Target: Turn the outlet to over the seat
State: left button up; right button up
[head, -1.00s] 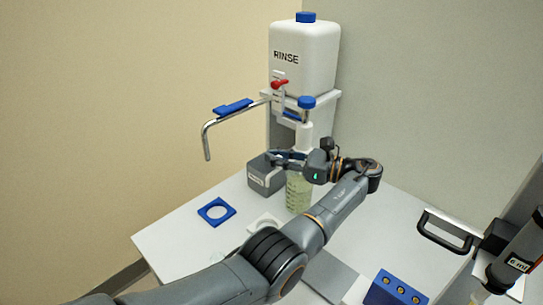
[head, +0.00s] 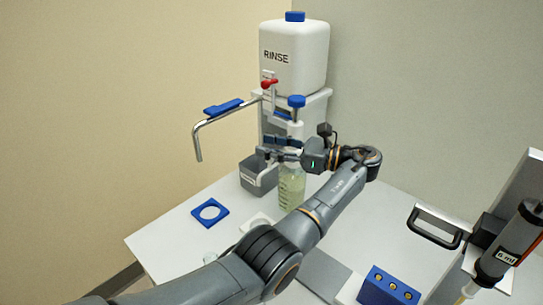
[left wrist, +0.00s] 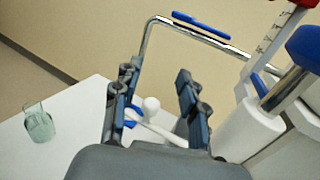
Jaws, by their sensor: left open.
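The outlet is a bent metal pipe (head: 222,118) with a blue grip (head: 223,107). It reaches left from the rinse stand and its end points down, clear of the table. It also shows in the left wrist view (left wrist: 148,40), beyond my fingers. The blue square seat with a round hole (head: 199,219) lies flat on the table, in front of the pipe's hanging end. My left gripper (head: 265,147) is open, below and to the right of the pipe, apart from it. In the left wrist view its fingers (left wrist: 158,105) stand apart. My right gripper is not visible.
A white RINSE tank (head: 293,58) with a red tap (head: 269,84) stands behind. A grey bin (head: 253,181) and a bottle of greenish liquid (head: 292,192) stand near my gripper. A blue block (head: 388,288) and a dispenser (head: 510,243) are at right. A glass (left wrist: 40,126) stands at the table edge.

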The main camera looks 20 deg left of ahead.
pick_arm(q)
notch_tip(320, 180, up, 7)
jog(key=shift+d+f, duration=0.15)
jog(key=shift+f, duration=0.1)
dwell(0.8)
